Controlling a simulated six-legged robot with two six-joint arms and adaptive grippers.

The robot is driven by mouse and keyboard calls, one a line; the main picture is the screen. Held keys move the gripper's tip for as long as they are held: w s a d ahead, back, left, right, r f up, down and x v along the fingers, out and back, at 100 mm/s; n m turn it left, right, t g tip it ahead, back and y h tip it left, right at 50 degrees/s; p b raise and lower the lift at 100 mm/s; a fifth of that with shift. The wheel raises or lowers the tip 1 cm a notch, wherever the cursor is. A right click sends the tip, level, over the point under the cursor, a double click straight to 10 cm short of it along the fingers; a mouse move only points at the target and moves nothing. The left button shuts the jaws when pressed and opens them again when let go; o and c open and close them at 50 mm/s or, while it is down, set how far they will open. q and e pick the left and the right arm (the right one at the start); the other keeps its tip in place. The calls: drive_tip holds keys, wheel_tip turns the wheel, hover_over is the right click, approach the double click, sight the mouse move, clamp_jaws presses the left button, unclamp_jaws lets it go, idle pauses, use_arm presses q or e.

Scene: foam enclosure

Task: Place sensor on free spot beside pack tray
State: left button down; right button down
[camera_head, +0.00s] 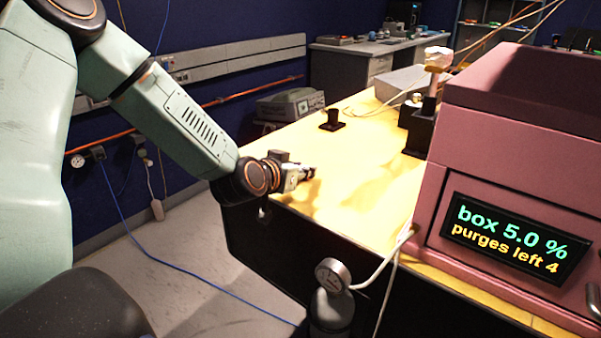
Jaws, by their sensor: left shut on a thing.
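My left gripper (303,174) reaches in from the left, low over the near-left part of the yellow table (345,185). It is shut on a small dark thing (312,171), too small and too covered by the fingers to tell if it is the sensor. A small black piece with a square base (332,121) stands upright farther back on the table, apart from the gripper. I cannot clearly make out the pack tray. My right gripper is not in view.
A pink foam box (480,130) with a display reading "box 5.0 %, purges left 4" fills the right. A black stand (420,128) is beside it, with a pale box (400,84) behind. The table's middle is clear.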

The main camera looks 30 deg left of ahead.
use_arm(q)
drive_tip(key=shift+w+d, duration=0.25)
drive_tip(key=shift+d, duration=0.05)
drive_tip(key=c, duration=1.5)
unclamp_jaws()
drive_tip(key=shift+s, duration=0.15)
drive_tip(key=o, duration=0.3)
drive_tip(key=shift+s+a, duration=0.1)
drive_tip(key=shift+a, duration=0.1)
drive_tip(key=shift+o, duration=0.7)
drive_tip(key=shift+f, duration=0.1)
drive_tip(key=shift+d, duration=0.2)
